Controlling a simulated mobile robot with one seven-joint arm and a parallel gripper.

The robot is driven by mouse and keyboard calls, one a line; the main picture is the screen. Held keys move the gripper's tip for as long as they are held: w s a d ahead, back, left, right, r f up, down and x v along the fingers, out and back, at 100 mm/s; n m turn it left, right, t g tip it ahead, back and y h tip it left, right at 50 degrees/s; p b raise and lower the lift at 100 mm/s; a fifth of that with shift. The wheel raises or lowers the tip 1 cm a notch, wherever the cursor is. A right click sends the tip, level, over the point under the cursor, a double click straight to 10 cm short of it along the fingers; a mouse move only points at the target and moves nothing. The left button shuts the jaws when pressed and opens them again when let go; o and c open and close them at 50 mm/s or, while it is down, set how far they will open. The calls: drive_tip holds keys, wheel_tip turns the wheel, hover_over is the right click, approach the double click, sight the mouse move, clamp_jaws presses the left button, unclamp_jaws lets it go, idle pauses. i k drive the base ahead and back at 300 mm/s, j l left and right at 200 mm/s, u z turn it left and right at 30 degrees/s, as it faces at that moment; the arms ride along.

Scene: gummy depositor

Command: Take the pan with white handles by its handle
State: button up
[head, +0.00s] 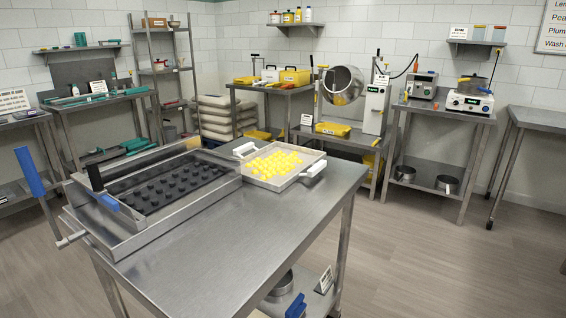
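The pan with white handles (258,182) is a shallow metal tray on the steel table. Several small yellow pieces (272,164) lie spread inside it. One white handle (315,169) sticks out at its right end, towards the near right of the table. The other white handle (244,149) is at its left end, close to the machine. Nothing holds the pan. My gripper does not show in this view.
A steel depositor (222,187) with a dark studded plate stands directly left of the pan. A blue lever (30,172) rises at its left. The near right part of the steel table (245,230) is bare. Open floor (425,250) lies to the right.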

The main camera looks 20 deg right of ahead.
sight(275, 166)
drive_tip(key=i+l+u, duration=0.2)
drive_tip(key=l, duration=0.85)
drive_tip(key=i+l+u, duration=0.1)
drive_tip(key=l, duration=0.55)
drive_tip(key=i+l+u, duration=0.1)
drive_tip(key=l, duration=0.55)
drive_tip(key=i+l+u, duration=0.15)
drive_tip(key=l, duration=0.55)
drive_tip(key=l+u, duration=0.1)
drive_tip(key=l, duration=1.5)
drive_tip(key=i, duration=0.4)
